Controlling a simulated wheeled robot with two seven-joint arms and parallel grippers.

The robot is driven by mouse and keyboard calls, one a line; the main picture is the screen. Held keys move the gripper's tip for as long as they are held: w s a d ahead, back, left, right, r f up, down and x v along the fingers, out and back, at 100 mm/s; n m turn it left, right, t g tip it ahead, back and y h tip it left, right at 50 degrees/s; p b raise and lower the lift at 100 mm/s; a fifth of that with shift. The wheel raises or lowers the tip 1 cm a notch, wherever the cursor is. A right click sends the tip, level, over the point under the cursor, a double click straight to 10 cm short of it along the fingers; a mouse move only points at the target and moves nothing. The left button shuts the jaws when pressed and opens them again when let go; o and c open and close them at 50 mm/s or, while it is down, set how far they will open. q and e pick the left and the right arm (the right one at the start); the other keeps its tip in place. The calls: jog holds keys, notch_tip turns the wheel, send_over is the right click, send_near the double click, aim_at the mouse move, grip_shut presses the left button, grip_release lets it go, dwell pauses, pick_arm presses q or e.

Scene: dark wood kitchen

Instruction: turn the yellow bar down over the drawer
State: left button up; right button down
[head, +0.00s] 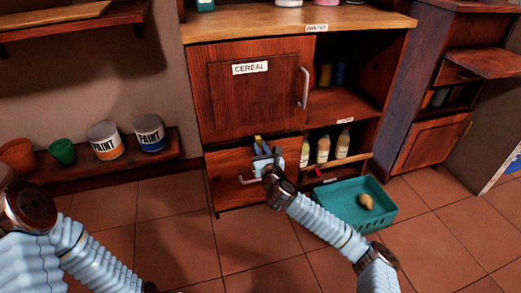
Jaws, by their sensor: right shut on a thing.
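The yellow bar (258,139) shows as a small yellow piece at the top of the drawer front, just under the cereal door. My right gripper (261,150) is at the bar and shut on it, and hides most of it. The wooden drawer (225,185) is below and behind the gripper, low in the cabinet, with a metal handle (246,181) on its front. My left arm comes in at the lower left, and its gripper is out of the picture.
A teal crate (340,192) with a tan object (366,201) in it stands on the floor right of the drawer. Several bottles (323,149) stand on the low shelf. Paint cans (104,141) and pots line the left shelf.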

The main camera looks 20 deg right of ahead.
jog(key=shift+f, duration=0.1)
jog(key=c, duration=1)
grip_release()
jog(key=shift+c, duration=0.2)
jog(key=s+p, duration=0.1)
jog(key=s, duration=1.3)
jog(key=shift+d, duration=0.25)
jog(key=shift+w, duration=0.1)
